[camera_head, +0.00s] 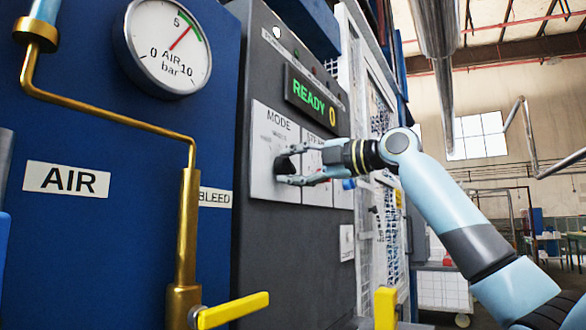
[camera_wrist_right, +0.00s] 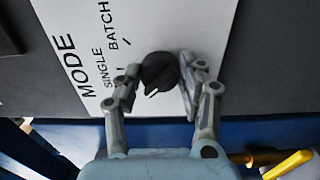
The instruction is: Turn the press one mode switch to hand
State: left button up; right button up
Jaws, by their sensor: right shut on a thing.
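The mode switch is a round black knob (camera_head: 282,164) on a white plate marked MODE (camera_head: 278,122), on the grey press front in the head view. My right gripper (camera_head: 288,167) reaches in from the right and is shut on the knob. In the right wrist view the knob (camera_wrist_right: 160,73) sits between the two fingertips of the gripper (camera_wrist_right: 162,80). A light mark shows on the knob's lower part there. The words SINGLE and BATCH are readable on the plate (camera_wrist_right: 125,18); I cannot read a HAND label. My left gripper is not in view.
A display (camera_head: 312,98) above the plate reads READY 0. An air gauge (camera_head: 168,47), a brass pipe (camera_head: 187,210) and yellow valve handle (camera_head: 233,311) stand at left. A mesh guard (camera_head: 385,215) is behind my right arm. Open floor lies farther right.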

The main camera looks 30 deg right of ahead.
jog(key=shift+f, duration=0.1)
jog(key=o, duration=1.2)
jog(key=shift+c, duration=0.2)
jog(key=shift+s+d, duration=0.1)
jog(key=shift+s, duration=0.05)
jog(key=v, duration=0.7)
jog(key=shift+s+d, duration=0.1)
